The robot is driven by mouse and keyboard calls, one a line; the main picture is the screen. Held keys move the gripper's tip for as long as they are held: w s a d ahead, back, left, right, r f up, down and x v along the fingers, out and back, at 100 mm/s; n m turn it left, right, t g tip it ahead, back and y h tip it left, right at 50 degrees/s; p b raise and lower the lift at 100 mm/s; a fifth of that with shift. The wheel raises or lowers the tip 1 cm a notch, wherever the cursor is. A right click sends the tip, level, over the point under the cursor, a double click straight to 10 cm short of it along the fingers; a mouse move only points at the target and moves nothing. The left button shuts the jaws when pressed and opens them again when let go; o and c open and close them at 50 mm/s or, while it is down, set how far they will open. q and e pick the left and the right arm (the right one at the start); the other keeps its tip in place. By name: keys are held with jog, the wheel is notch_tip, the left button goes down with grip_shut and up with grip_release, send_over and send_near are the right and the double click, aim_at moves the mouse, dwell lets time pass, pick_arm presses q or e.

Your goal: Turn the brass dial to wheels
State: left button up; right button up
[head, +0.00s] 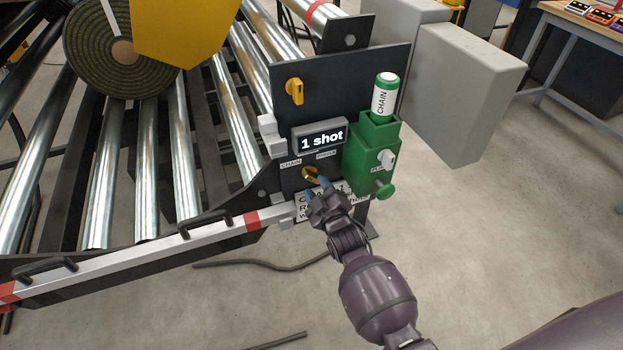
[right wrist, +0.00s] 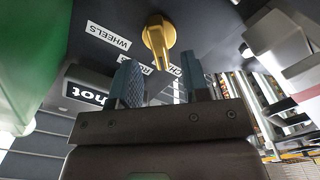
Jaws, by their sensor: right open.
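The brass dial (head: 310,172) sits on the dark control panel (head: 345,80), below the display reading "1 shot". In the right wrist view the dial (right wrist: 158,38) is a gold knob with a bar pointing down, near the partly hidden label starting "CH". The WHEELS label (right wrist: 108,36) lies to its left there, with a part-hidden label starting "RO" between. My right gripper (head: 318,192) is open just in front of the dial. Its two blue fingers (right wrist: 162,82) stand apart, with the bar's end near the gap between their tips; contact is unclear. My left gripper is out of view.
A yellow knob (head: 295,91) is higher on the panel. The white rail (head: 170,255) and metal rollers (head: 185,170) lie left. Open floor is at lower right.

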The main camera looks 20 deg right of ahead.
aim_at(313, 180)
jog(key=shift+w+b, duration=0.3)
jog(key=shift+w, duration=1.65)
grip_shut()
